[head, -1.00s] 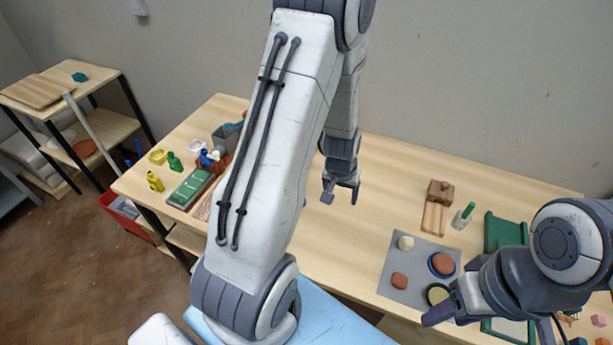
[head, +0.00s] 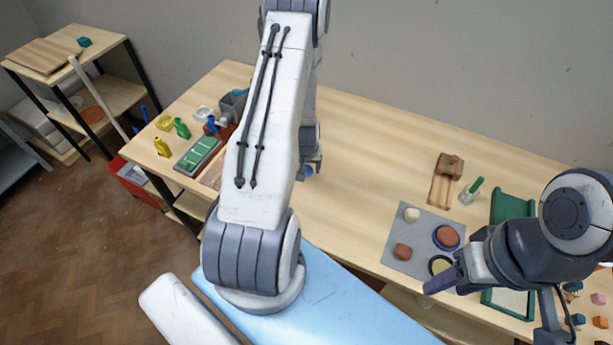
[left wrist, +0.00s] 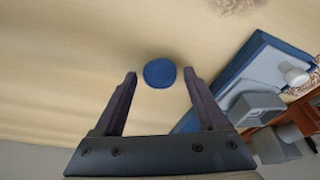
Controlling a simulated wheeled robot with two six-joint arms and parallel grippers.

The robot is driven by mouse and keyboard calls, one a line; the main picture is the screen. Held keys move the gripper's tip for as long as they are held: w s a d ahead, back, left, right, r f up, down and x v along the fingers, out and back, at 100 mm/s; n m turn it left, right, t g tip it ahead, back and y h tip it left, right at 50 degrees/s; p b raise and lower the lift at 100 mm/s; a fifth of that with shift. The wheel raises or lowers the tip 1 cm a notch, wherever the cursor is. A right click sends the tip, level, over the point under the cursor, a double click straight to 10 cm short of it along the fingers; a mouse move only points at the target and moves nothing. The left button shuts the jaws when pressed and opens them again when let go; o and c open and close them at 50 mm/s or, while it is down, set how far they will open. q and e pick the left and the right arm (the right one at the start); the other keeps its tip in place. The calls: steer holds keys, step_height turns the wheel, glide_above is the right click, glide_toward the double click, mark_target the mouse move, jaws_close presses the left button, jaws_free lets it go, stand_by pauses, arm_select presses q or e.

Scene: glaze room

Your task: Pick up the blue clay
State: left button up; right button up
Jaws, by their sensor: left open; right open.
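The blue clay (left wrist: 160,73) is a round blue lump on the light wooden table. In the left wrist view it lies just beyond and between the two fingertips of my left gripper (left wrist: 160,76), which is open and empty. In the head view a small bit of the blue clay (head: 307,172) shows beside my left gripper (head: 312,165), partly hidden by my arm. My right gripper (head: 438,284) is over the table's front edge at the right, by the grey mat; its fingers are hard to make out.
The grey mat (head: 399,262) holds several clay pieces. A green tray (head: 512,207) and a wooden block (head: 450,166) are nearby. Bottles and a green-topped box (head: 198,155) stand at the left. In the left wrist view a blue flat object (left wrist: 262,70) lies close right of the clay.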

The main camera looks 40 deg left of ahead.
arm_select(q)
steer(key=shift+w+a+f, duration=0.1)
steer(key=shift+w+f, duration=0.05)
steer(key=shift+f, duration=0.5)
steer(key=c, duration=0.5)
steer(key=shift+c, duration=0.3)
